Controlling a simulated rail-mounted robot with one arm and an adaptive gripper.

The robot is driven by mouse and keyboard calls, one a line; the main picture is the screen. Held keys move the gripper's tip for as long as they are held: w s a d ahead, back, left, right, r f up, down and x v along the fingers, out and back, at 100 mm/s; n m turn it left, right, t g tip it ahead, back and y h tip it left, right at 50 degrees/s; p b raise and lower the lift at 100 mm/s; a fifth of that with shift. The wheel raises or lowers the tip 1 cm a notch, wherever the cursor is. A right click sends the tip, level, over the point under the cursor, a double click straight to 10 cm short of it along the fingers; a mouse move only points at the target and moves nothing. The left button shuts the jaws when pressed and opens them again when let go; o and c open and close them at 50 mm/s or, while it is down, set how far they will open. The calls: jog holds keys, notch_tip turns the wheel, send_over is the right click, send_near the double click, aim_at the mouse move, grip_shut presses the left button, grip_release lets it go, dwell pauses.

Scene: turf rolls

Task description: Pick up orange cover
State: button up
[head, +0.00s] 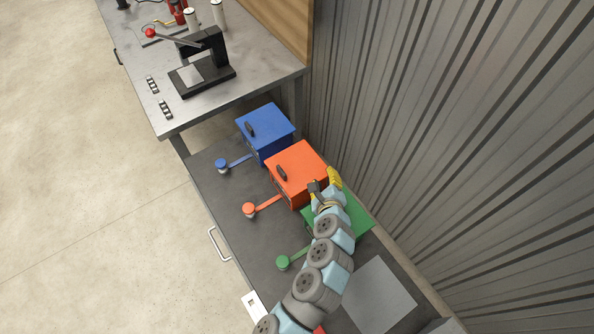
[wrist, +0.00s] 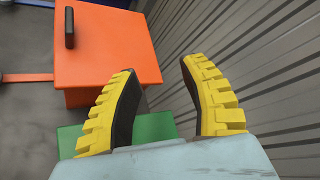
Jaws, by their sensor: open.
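The orange cover (head: 297,165) is the flat top of an orange box and has a dark upright handle (head: 281,173) near its left edge. In the wrist view the orange cover (wrist: 112,48) fills the upper left, with its handle (wrist: 69,28) at the far left. My gripper (head: 325,183) is at the cover's right front corner in the head view. In the wrist view my gripper (wrist: 158,82) is open with nothing between its yellow-backed fingers. The handle is left of both fingers and apart from them.
A blue box (head: 266,130) stands behind the orange one. A green box (head: 345,222) is partly hidden under my arm. Round tabs, blue (head: 222,164), orange (head: 249,209) and green (head: 283,262), lie left of the boxes. A corrugated wall (head: 430,110) bounds the right side.

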aim_at(278, 167)
jog(key=s+a+m+g+y+b, duration=0.2)
jog(key=s+a+m+y+b, duration=0.1)
jog(key=a+y, duration=0.3)
jog(key=shift+a+p+x, duration=0.15)
jog(key=shift+p+x, duration=0.35)
jog(key=shift+x, duration=3.8)
jog(key=shift+a+p+x, duration=0.1)
jog(key=shift+p+x, duration=0.35)
jog(key=shift+x, duration=3.85)
jog(key=shift+s, duration=0.1)
jog(key=shift+c, duration=0.2)
grip_shut()
